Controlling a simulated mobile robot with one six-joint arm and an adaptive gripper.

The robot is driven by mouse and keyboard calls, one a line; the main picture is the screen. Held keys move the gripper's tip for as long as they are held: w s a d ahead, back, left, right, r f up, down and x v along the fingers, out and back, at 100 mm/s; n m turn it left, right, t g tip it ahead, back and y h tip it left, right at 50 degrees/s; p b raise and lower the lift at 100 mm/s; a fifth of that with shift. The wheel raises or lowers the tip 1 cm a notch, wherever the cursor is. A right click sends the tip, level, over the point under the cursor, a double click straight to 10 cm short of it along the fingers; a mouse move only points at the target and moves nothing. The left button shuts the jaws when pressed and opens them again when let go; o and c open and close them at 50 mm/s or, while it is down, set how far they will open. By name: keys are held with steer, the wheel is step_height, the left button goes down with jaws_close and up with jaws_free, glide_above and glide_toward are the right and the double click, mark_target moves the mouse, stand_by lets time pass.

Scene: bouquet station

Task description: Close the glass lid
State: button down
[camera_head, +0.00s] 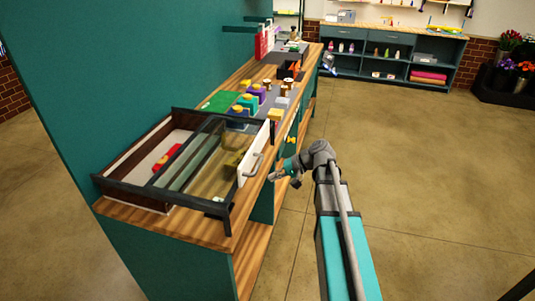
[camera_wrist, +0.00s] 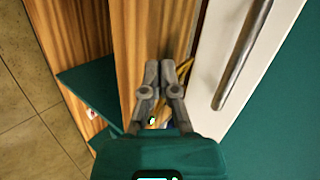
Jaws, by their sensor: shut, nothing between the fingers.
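The display case (camera_head: 130,190) sits on the near end of the wooden counter, with a dark frame. Its glass lid (camera_head: 190,158) covers the middle and right part; the left part with a red item (camera_head: 167,158) looks uncovered. A white front panel (camera_head: 253,150) with a metal handle (camera_head: 251,166) faces my arm. In the wrist view the handle (camera_wrist: 243,55) runs along the white panel (camera_wrist: 218,45), right of my gripper. My gripper (camera_head: 272,177) is shut and empty, just beside the panel and apart from the handle; its fingertips show in the wrist view (camera_wrist: 168,66).
The wooden counter (camera_head: 205,228) carries a green mat (camera_head: 222,101) and several colored blocks beyond the case. Teal shelving lies below it. The floor (camera_head: 420,180) to the right is clear. A teal cabinet (camera_head: 400,50) and flowers (camera_head: 510,40) stand at the back.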

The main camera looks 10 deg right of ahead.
mark_target(261, 143)
steer(key=w+d+r+m+t+y+b, duration=0.2)
steer(key=w+d+t+y+b, duration=0.3)
steer(key=d, duration=0.8)
steer(key=w+r+b, duration=0.1)
steer(key=w+b, duration=0.1)
steer(key=shift+w+d+m+t, duration=0.15)
steer(key=shift+w+m+t, duration=0.15)
steer(key=shift+w, duration=0.05)
steer(key=x, duration=1.4)
steer(key=shift+r, duration=0.25)
